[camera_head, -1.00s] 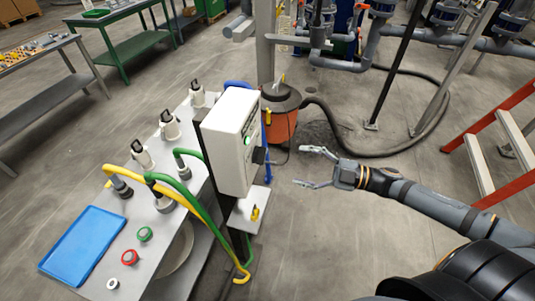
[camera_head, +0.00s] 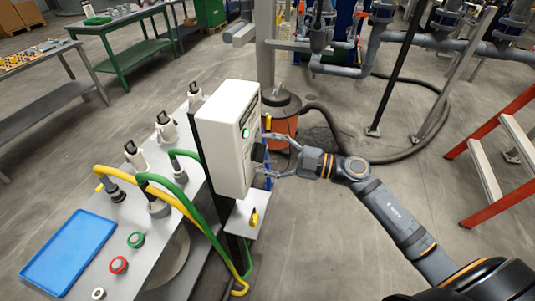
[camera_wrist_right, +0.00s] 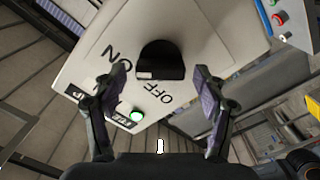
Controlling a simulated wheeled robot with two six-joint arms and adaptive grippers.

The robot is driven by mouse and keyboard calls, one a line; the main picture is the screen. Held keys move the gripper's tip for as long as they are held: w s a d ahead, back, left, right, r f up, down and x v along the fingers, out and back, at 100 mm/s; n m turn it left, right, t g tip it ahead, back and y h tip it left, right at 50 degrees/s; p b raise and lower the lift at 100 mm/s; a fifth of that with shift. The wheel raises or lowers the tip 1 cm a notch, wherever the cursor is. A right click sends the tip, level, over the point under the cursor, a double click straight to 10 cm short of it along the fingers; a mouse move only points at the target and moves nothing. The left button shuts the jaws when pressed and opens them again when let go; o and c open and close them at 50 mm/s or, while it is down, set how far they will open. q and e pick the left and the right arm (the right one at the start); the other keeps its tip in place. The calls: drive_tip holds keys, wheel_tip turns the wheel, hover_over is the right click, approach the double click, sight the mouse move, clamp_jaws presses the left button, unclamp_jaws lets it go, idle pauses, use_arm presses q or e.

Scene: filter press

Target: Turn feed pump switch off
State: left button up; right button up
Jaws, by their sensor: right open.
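The white control box (camera_head: 228,138) stands on a dark post beside the bench, with a lit green lamp (camera_head: 245,133) on its face. Its black switch knob (camera_wrist_right: 161,60) shows in the right wrist view, with ON and OFF lettering on the panel near it. The lamp also glows in that view (camera_wrist_right: 137,116). My right gripper (camera_head: 267,155) is open in front of the box face, its fingers either side of the knob. In the wrist view a gap shows between each finger and the knob. I cannot tell the knob's exact setting. My left gripper is not in view.
A bench with a blue tray (camera_head: 68,250), hoses and buttons is at left.

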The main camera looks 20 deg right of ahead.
drive_tip(key=shift+c, duration=0.2)
drive_tip(key=c, duration=1.1)
drive_tip(key=shift+f+n+b, duration=0.15)
drive_tip(key=shift+n+b, duration=2)
drive_tip(key=shift+n, duration=0.85)
drive_tip(key=shift+f+n+b, duration=0.2)
drive_tip(key=shift+n+b, duration=1.95)
drive_tip(key=shift+n, duration=0.85)
drive_tip(key=shift+f+n+b, duration=0.15)
drive_tip(key=shift+n+b, duration=2)
drive_tip(key=shift+n, duration=0.85)
